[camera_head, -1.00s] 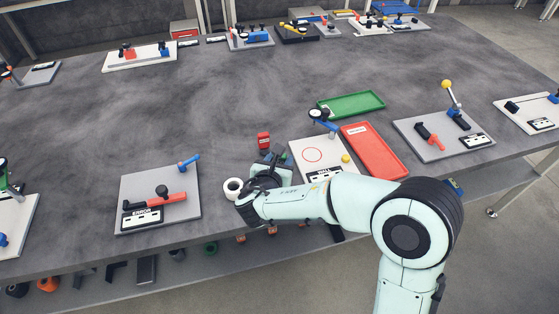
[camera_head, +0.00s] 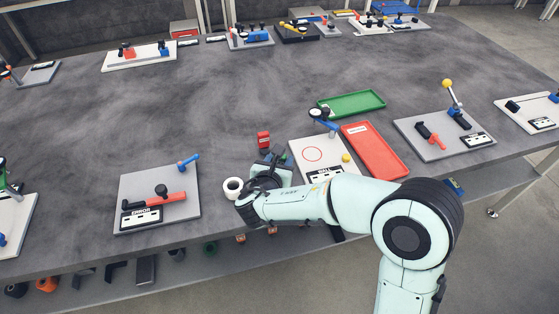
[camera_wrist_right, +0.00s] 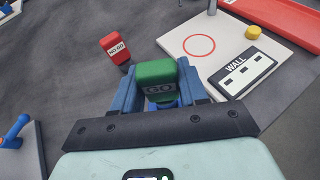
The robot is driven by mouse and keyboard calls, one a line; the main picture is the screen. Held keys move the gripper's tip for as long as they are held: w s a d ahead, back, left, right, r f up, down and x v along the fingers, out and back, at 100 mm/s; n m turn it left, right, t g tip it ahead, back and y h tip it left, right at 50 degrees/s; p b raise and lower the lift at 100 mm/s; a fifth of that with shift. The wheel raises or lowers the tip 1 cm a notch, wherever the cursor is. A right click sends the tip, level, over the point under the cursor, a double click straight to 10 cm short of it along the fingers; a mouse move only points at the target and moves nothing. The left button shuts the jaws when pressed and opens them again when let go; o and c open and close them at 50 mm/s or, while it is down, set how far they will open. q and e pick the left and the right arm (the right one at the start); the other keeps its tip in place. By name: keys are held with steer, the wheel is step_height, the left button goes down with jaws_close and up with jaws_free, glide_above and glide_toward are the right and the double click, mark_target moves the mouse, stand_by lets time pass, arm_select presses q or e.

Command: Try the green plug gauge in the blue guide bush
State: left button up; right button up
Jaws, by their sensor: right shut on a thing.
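The green plug gauge (camera_wrist_right: 155,73), marked GO, is between the two blue fingers of my right gripper (camera_wrist_right: 158,88) in the right wrist view. The gripper is shut on its block-shaped grip. A patch of blue (camera_wrist_right: 166,104) shows just below the gauge; I cannot tell whether it is the guide bush or how the gauge stands to it. My left gripper is not in view.
A red NO GO gauge (camera_wrist_right: 114,48) stands close by on the bench. The board marked WALL (camera_head: 300,147) is to the right, then a red tray (camera_head: 378,158). A white ring (camera_head: 233,184) sits at the hand's left.

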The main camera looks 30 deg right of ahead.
steer(key=shift+f+b, duration=1.35)
steer(key=shift+f, duration=0.3)
steer(key=o, duration=1.2)
steer(key=shift+v, duration=0.85)
steer(key=p+v, duration=0.1)
steer(key=v, duration=1)
steer(key=shift+s+a+r, duration=0.2)
steer(key=shift+a, duration=0.1)
